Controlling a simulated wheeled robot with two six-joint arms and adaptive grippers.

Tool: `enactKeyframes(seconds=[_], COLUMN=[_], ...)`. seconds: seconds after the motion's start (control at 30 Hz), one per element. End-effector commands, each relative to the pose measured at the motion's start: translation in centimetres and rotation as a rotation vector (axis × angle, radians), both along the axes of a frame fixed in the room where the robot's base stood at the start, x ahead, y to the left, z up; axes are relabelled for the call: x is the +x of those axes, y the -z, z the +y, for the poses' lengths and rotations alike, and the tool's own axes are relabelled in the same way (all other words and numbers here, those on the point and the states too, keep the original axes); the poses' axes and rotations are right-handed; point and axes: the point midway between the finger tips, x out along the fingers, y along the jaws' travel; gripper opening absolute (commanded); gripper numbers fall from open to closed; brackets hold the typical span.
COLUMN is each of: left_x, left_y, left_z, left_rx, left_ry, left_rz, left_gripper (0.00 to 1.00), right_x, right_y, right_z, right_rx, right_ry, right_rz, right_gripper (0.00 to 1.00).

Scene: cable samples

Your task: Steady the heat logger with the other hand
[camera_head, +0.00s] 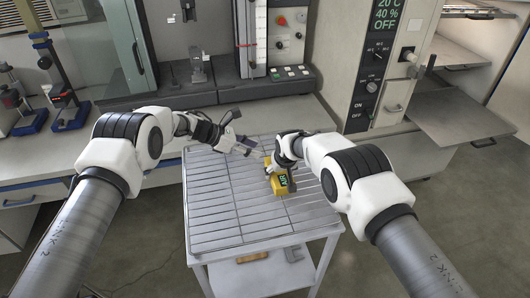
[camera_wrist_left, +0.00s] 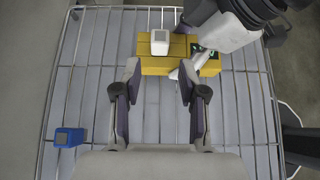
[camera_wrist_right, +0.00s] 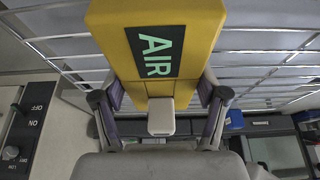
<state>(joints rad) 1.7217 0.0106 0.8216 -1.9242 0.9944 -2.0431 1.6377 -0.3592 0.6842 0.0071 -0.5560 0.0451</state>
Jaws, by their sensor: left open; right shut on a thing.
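The heat logger is a yellow box (camera_head: 279,184) with a dark panel reading AIR in green, on the wire-topped cart. The right wrist view shows its panel up close (camera_wrist_right: 156,52), with a small pale block on the yellow body. My right gripper (camera_head: 275,168) is shut on the logger, one finger on each side in its wrist view (camera_wrist_right: 165,100). My left gripper (camera_head: 246,147) is open and empty, just left of the logger. In the left wrist view its fingers (camera_wrist_left: 160,72) point at the yellow box (camera_wrist_left: 155,66), apart from it, with my right gripper at the box's right end.
The wire rack (camera_head: 215,205) of the cart is mostly clear. A small blue block (camera_wrist_left: 69,137) lies on it in the left wrist view. An oven-like cabinet (camera_head: 335,60) stands behind right, and a bench with instruments (camera_head: 285,85) behind.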

Motion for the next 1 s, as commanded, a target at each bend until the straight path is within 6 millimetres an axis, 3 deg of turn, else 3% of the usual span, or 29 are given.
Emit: enactKeyframes(seconds=[0.23,0.5,0.83,0.87,0.97,1.0], left_x=[1.4,2.0,2.1,2.1,2.1,2.1], left_y=[3.4,4.6,4.7,4.7,4.7,4.7], left_z=[-4.6,-6.3,-6.5,-6.5,-6.5,-6.5], left_rx=[0.0,0.0,0.0,0.0,0.0,0.0], left_ry=[0.001,0.0,-0.002,-0.002,-0.002,-0.002], left_rz=[-0.002,0.0,0.001,0.001,0.001,0.001], left_gripper=[0.42,0.42,0.42,0.35,0.0,0.0], right_x=[-0.1,-0.1,-0.1,-0.1,-0.1,-0.1], right_y=[0.2,0.2,0.2,0.2,0.2,0.2], right_z=[-0.1,-0.1,0.0,0.0,0.0,0.0], right_rx=[-0.002,-0.002,-0.001,-0.001,-0.001,-0.001], right_ry=[-0.001,0.0,0.0,0.0,0.0,0.0], right_rz=[0.005,0.005,0.004,0.004,0.004,0.004], right_gripper=[0.31,0.31,0.31,0.31,0.31,0.31])
